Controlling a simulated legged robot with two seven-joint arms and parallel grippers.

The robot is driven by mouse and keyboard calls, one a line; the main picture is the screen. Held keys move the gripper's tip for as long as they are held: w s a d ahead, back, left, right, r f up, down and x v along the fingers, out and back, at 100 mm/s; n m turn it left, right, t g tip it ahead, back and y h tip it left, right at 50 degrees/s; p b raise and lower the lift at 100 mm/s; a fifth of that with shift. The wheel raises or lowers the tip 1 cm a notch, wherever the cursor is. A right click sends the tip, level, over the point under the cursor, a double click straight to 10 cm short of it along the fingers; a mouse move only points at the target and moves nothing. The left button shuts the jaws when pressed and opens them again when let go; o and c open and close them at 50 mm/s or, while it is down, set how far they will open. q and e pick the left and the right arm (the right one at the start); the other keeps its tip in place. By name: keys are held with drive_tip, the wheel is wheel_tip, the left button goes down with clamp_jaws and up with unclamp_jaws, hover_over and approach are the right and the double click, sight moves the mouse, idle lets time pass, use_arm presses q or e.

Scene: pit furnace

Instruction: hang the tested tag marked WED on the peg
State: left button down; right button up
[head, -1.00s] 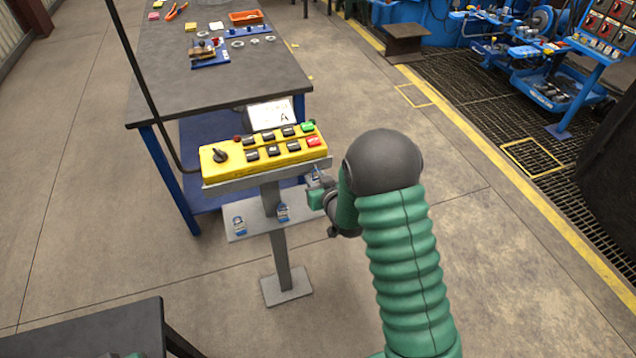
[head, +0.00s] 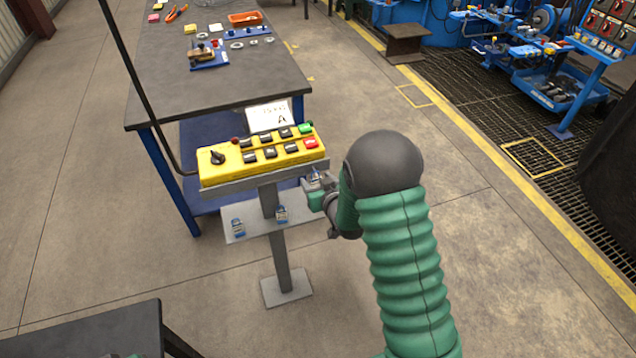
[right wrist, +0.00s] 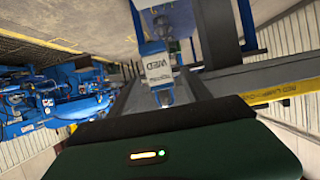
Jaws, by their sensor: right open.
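The tag marked WED (right wrist: 158,68) is a white and blue piece, upside down in the right wrist view, in front of my right gripper. My right gripper (head: 315,184) is open at the right end of the yellow control box (head: 262,155). In the head view the tag is too small to read there. I cannot tell whether the tag touches a finger or rests on a peg; no peg shows clearly.
The control box stands on a grey post (head: 280,262) with a floor foot. A large dark-topped table (head: 205,95) with small parts is behind it. A white card (head: 268,115) stands behind the box. A dark tabletop (head: 90,335) is at lower left.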

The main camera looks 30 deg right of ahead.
drive_tip(key=p+v, duration=1.5)
drive_tip(key=v, duration=0.1)
drive_tip(key=a+r+n+g+y, duration=0.1)
drive_tip(key=a+r+g+y, duration=0.15)
drive_tip(key=a+g, duration=0.35)
drive_tip(key=s+a+r+n+g, duration=0.1)
drive_tip(key=s+a+r+g, duration=0.1)
drive_tip(key=s, duration=0.3)
drive_tip(key=s+a+r+g, duration=0.2)
drive_tip(key=s+a+r, duration=0.2)
drive_tip(key=s+a, duration=0.1)
drive_tip(key=shift+s+a+r+n, duration=0.2)
drive_tip(key=shift+n, duration=0.2)
drive_tip(key=shift+a+y, duration=0.1)
drive_tip(key=shift+y, duration=0.15)
idle(0.5)
